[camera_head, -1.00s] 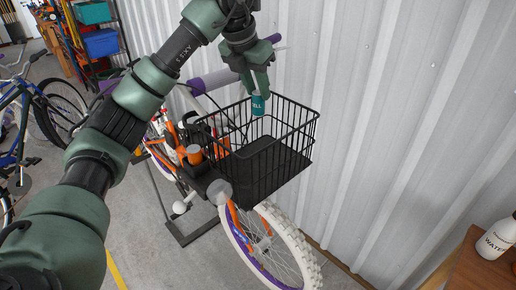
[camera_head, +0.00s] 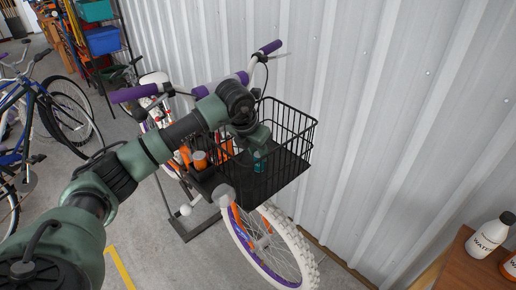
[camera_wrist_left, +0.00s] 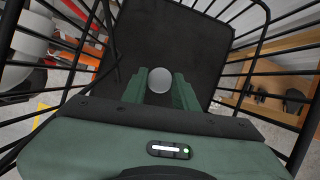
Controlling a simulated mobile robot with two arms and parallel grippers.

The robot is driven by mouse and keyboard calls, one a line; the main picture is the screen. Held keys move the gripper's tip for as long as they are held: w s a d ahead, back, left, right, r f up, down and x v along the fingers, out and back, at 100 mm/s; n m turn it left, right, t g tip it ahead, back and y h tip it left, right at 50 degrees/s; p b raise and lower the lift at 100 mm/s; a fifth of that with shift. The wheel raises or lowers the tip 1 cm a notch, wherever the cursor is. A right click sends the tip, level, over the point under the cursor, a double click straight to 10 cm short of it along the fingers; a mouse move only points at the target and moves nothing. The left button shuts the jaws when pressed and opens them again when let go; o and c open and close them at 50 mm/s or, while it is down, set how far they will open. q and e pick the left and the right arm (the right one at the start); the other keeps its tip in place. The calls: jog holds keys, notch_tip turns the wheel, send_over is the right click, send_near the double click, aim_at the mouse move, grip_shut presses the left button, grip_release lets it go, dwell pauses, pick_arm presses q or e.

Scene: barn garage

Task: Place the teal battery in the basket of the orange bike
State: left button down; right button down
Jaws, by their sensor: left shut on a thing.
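The black wire basket (camera_head: 312,140) is mounted on the front of the orange bike (camera_head: 240,232), which has a white front tyre and purple grips. My left gripper (camera_head: 260,152) reaches down inside the basket and is shut on the teal battery (camera_head: 259,163). In the left wrist view the battery's round grey end (camera_wrist_left: 158,80) shows between the two green fingers (camera_wrist_left: 160,92), above the dark basket floor (camera_wrist_left: 195,45). I cannot tell whether the battery touches the floor. My right gripper is not in view.
A ribbed metal wall (camera_head: 400,110) stands close behind the basket. A wooden table (camera_head: 462,268) with a white water bottle (camera_head: 490,236) is at the lower right. A blue bike (camera_head: 30,130) stands at the left.

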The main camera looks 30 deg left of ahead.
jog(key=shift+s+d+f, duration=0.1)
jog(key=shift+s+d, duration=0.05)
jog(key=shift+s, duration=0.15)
pick_arm(q)
jog(key=c, duration=1.5)
grip_release()
jog(key=shift+d, duration=0.1)
jog(key=o, duration=0.4)
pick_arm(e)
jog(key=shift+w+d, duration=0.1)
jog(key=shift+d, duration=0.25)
